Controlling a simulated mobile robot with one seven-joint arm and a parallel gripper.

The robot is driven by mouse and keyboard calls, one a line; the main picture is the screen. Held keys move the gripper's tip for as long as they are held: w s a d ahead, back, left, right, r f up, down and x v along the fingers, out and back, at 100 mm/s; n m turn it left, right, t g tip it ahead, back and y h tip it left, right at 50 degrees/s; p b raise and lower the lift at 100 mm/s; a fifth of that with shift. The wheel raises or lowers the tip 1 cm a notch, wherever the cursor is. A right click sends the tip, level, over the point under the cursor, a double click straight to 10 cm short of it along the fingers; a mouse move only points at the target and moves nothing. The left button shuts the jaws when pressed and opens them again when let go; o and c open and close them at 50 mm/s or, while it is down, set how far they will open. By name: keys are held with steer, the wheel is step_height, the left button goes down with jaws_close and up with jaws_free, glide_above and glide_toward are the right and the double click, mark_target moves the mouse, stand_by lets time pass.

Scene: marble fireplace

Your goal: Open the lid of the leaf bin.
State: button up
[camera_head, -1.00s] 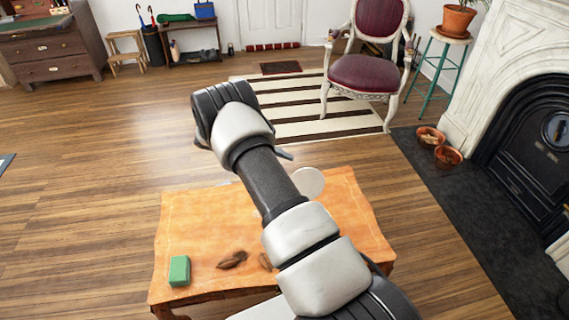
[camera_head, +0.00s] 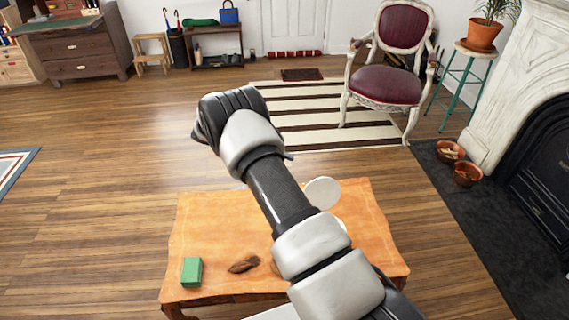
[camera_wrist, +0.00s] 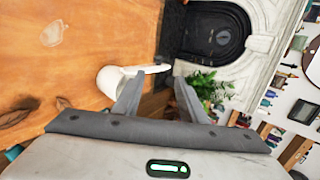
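The white leaf bin (camera_wrist: 107,82) stands on the orange wooden table (camera_head: 215,225). In the wrist view its thin white lid (camera_wrist: 150,69) is seen nearly edge-on, jutting from the rim. In the head view a white disc (camera_head: 322,192), which looks like this lid, shows beside my arm; most of the bin is hidden behind the arm. My gripper (camera_wrist: 160,82) is open, its two grey fingers apart, with nothing held. The lid's outer end shows between the fingertips; I cannot tell whether they touch. Brown dry leaves (camera_head: 244,264) lie on the table.
A green block (camera_head: 192,271) sits at the table's front left. A maroon chair (camera_head: 388,78), a plant stool (camera_head: 465,55) and clay pots (camera_head: 467,174) stand beyond, near the fireplace (camera_head: 535,85).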

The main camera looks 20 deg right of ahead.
steer(key=shift+v, duration=1)
steer(key=shift+w, duration=0.1)
steer(key=v, duration=1.7)
steer(key=shift+p, duration=0.4)
steer(key=shift+a+r, duration=0.1)
steer(key=shift+a, duration=0.05)
